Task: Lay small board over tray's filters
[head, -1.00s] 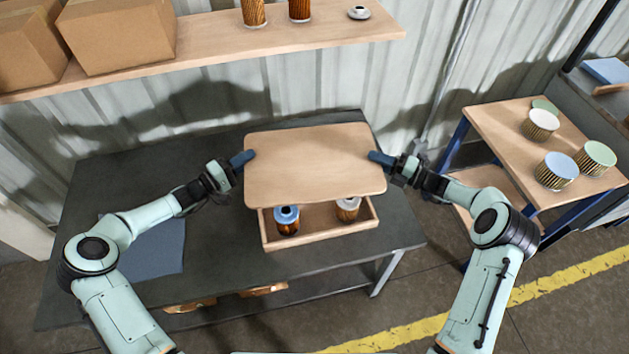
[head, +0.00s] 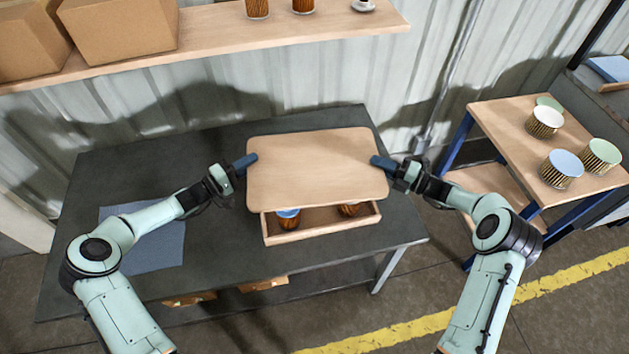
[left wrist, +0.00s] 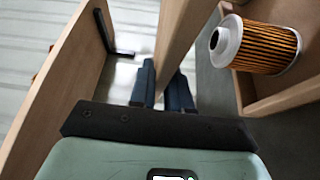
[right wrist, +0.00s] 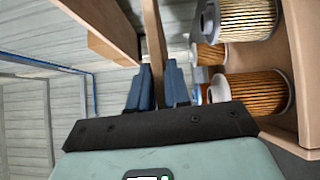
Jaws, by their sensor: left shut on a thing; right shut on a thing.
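The small board (head: 316,168) is a pale wooden panel held level between my two grippers over the tray (head: 320,230) on the dark table. It hides the back of the tray. My left gripper (head: 250,160) is shut on the board's left edge, and my right gripper (head: 376,162) is shut on its right edge. Two filters show below the board's front edge, one with a blue top (head: 288,218) and one brown (head: 349,210). In the left wrist view a filter with a white cap (left wrist: 262,46) stands in the tray, apart from the board. The right wrist view shows several filters (right wrist: 248,92).
A wall shelf (head: 230,38) with cardboard boxes (head: 118,36) and filters runs behind the table. A blue mat (head: 150,245) lies on the table's left part. A side table (head: 520,140) at right holds several round filters. The table's front left is clear.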

